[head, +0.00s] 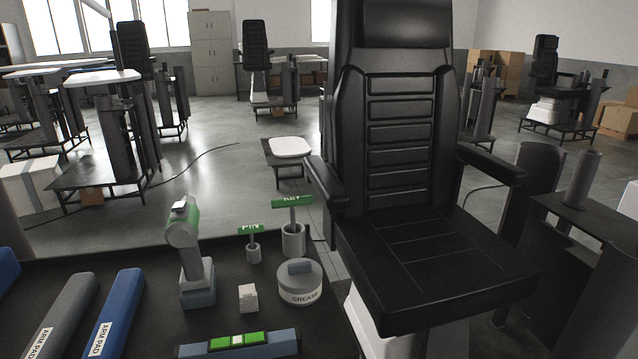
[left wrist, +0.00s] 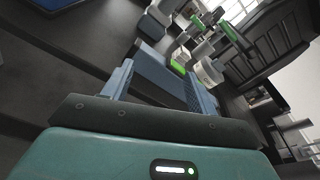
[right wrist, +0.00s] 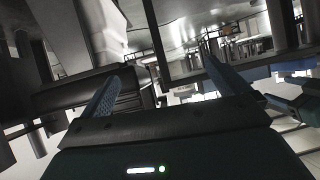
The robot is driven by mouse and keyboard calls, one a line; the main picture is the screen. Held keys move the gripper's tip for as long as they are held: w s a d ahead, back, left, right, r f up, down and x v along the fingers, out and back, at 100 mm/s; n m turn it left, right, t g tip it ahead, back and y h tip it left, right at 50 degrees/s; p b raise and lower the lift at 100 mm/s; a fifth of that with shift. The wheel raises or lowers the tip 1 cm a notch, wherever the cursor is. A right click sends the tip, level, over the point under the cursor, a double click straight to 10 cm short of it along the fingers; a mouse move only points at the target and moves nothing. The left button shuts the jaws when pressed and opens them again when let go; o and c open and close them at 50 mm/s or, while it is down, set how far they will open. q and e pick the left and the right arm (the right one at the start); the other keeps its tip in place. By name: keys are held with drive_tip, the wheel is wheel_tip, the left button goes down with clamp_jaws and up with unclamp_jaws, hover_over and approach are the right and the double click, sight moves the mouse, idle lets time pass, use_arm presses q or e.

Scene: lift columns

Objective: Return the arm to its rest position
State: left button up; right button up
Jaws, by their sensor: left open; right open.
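My left gripper (left wrist: 160,75) is open in the left wrist view, its two blue-grey fingers apart. Part of a blue-grey bar with a green section (left wrist: 178,68) shows beyond the fingers; I cannot tell how far off it is. My right gripper (right wrist: 158,66) is open in the right wrist view, with nothing seen between its fingers. Dark metal structures and floor lie beyond it, tilted in the picture. Neither gripper nor arm shows in the head view.
A dark bench holds arm pads (head: 115,312), a green and grey drill-like tool (head: 190,250), a grease tin (head: 300,290), a small white box (head: 248,298), PIN (head: 253,250) and KEY (head: 293,238) holders. A black chair (head: 420,200) stands close at right.

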use_arm(q)
drive_tip(key=s+d+f+n+g+h+p, duration=0.1)
drive_tip(key=s+d+f+n+g+h, duration=0.1)
drive_tip(key=n, duration=1)
drive_tip(key=s+d+f+n+g+h+p, duration=0.2)
drive_tip(key=s+f+n, duration=0.4)
drive_tip(key=n, duration=0.7)
drive_tip(key=shift+s+d+f+g+h, duration=0.2)
drive_tip(key=shift+d+f+g+h, duration=0.4)
drive_tip(key=shift+d+f+h, duration=0.45)
drive_tip(key=shift+d+r, duration=0.15)
